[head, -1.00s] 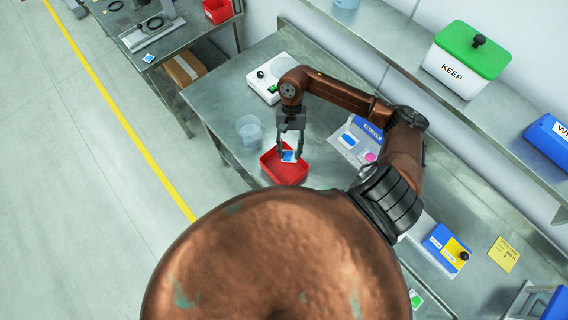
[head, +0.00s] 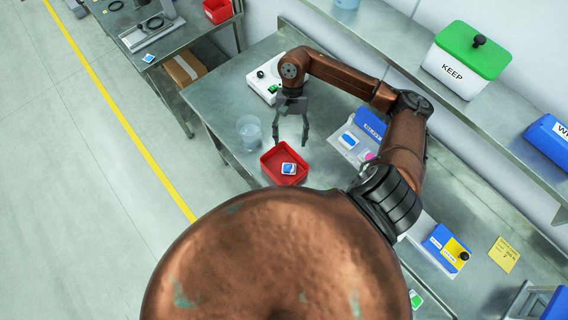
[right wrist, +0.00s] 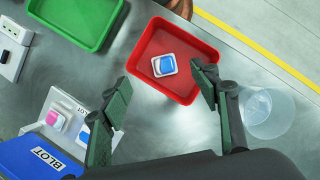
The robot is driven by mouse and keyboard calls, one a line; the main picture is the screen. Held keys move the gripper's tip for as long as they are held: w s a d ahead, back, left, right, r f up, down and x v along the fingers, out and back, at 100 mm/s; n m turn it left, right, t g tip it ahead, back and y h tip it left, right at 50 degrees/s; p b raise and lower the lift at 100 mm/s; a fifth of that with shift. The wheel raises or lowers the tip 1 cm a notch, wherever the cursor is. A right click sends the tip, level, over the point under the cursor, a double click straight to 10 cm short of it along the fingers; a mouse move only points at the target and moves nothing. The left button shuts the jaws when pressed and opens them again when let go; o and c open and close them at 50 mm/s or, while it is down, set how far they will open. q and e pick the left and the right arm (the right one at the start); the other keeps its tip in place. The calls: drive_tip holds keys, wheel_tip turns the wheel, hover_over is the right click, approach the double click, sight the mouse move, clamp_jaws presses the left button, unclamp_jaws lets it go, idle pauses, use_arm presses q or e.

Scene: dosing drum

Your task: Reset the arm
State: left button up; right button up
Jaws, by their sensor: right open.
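My right gripper (head: 290,142) is open and empty, above the bench just behind the red tray (head: 266,172). In the right wrist view its two fingers (right wrist: 165,105) are spread apart with the red tray (right wrist: 143,80) beyond them. A small white and blue item (head: 288,169) lies inside the red tray, apart from the fingers; it also shows in the right wrist view (right wrist: 164,65). My left gripper is not in view.
A clear cup (head: 249,130) stands left of the gripper. A white device (head: 262,84) is behind it. A blue BLOT box (head: 370,122) and a light panel lie to the right. A shelf above holds a green-lidded KEEP box (head: 466,62). A green tray (right wrist: 75,18) shows in the right wrist view.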

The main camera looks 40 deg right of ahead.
drive_tip(key=shift+v, duration=0.8)
drive_tip(key=shift+s+f, duration=0.1)
drive_tip(key=x, duration=0.8)
wheel_tip(320, 180, up, 6)
drive_tip(key=shift+p, duration=0.3)
